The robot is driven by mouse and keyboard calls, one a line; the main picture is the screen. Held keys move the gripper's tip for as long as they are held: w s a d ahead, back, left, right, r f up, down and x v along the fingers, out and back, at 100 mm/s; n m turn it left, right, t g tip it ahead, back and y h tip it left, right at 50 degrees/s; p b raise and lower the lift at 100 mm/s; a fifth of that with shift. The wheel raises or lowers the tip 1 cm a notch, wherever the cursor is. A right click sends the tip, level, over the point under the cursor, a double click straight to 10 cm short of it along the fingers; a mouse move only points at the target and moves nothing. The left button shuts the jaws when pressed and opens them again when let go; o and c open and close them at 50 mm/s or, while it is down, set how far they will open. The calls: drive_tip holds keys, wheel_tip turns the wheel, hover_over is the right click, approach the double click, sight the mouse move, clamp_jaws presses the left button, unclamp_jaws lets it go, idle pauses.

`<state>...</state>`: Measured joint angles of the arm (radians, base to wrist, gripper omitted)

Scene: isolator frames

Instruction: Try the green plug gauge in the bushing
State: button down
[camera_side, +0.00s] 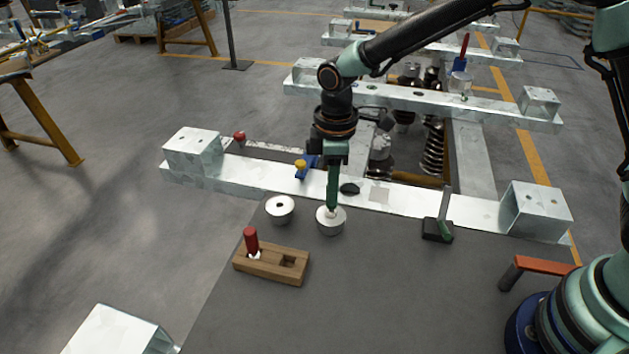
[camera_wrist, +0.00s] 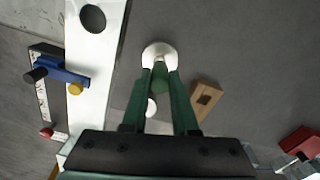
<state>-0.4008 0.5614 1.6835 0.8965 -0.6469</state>
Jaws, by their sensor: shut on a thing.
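My gripper (camera_side: 333,207) points straight down and is shut on the green plug gauge (camera_wrist: 159,80), which shows between the two green fingers in the wrist view. The fingertips are right above a short white round bushing (camera_side: 330,226), also seen just beyond the fingertips in the wrist view (camera_wrist: 158,50). The gauge's lower end is hidden, so I cannot tell whether it is in the bore or how deep. A second white ring (camera_side: 280,213) with a dark hole stands to the left. A wooden block (camera_side: 262,268) holds a red plug (camera_side: 251,240) and has an empty square hole.
A metal bar (camera_side: 240,178) with end blocks runs behind the bushing. A blue clamp with a yellow knob (camera_side: 301,165) sits at it. A dark stand (camera_side: 438,231) is on the right, an orange-red handle (camera_side: 545,265) farther right. The grey tabletop in front is clear.

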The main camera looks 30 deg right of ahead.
drive_tip(key=shift+r, duration=3.2)
